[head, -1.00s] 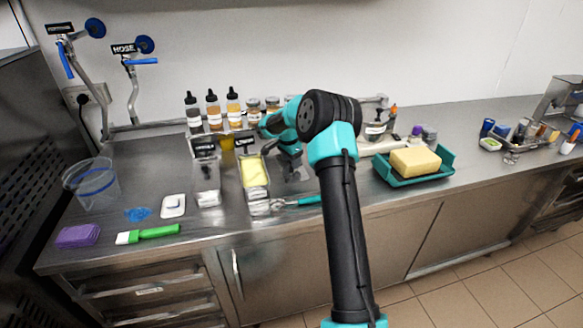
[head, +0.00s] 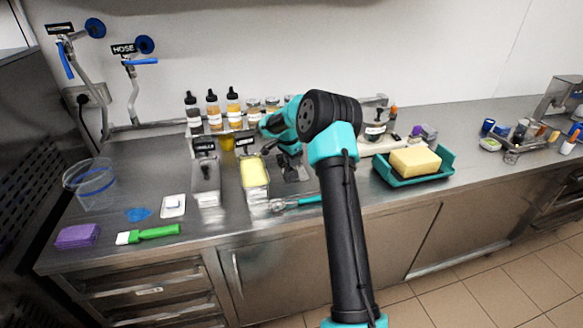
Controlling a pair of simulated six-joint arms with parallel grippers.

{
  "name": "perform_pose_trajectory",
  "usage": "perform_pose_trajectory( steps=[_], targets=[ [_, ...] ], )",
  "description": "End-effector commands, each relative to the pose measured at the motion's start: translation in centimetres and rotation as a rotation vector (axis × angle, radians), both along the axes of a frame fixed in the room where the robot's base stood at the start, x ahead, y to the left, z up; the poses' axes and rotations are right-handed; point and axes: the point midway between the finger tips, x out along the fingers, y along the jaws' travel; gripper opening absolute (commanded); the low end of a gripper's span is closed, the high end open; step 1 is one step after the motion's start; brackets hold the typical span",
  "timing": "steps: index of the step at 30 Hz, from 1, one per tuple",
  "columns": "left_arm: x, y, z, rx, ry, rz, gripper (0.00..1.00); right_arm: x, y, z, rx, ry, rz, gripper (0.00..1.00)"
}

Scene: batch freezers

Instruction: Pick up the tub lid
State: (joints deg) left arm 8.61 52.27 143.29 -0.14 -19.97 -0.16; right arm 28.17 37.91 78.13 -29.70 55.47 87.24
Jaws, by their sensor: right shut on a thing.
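My right gripper (head: 289,162) reaches down to the steel counter behind my own forearm, just right of the tub with yellow contents (head: 254,173). It is shut on a flat grey piece, which looks like the tub lid (head: 298,173), at or near counter height. The fingers and arm partly hide it, so its full outline and any gap beneath it cannot be told. A second steel tub (head: 207,184), with a label behind it, stands to the left. My left gripper is not in view.
A teal-handled scoop (head: 296,202) lies in front of the gripper. A teal tray (head: 413,178) with a yellow block is to the right. Several bottles (head: 212,108) stand behind. A clear bucket (head: 95,188), green brush (head: 150,234) and purple sponge (head: 77,236) are at left.

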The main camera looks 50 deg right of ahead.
Motion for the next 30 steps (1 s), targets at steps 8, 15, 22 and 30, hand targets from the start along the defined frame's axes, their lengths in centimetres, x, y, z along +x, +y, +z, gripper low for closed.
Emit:
perform_pose_trajectory(
  steps=[8,15,22,30],
  targets=[
    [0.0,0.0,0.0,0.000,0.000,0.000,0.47,0.0,0.0,0.2,0.000,-0.001,0.000,0.01],
    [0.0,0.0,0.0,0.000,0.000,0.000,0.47,0.0,0.0,2.1,-0.002,-0.003,-0.001,0.01],
    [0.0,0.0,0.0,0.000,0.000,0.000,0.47,-0.4,0.4,3.6,0.000,0.001,0.001,0.01],
    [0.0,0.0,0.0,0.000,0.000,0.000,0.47,-2.4,2.7,3.9,0.000,0.000,0.002,0.01]
  ],
)
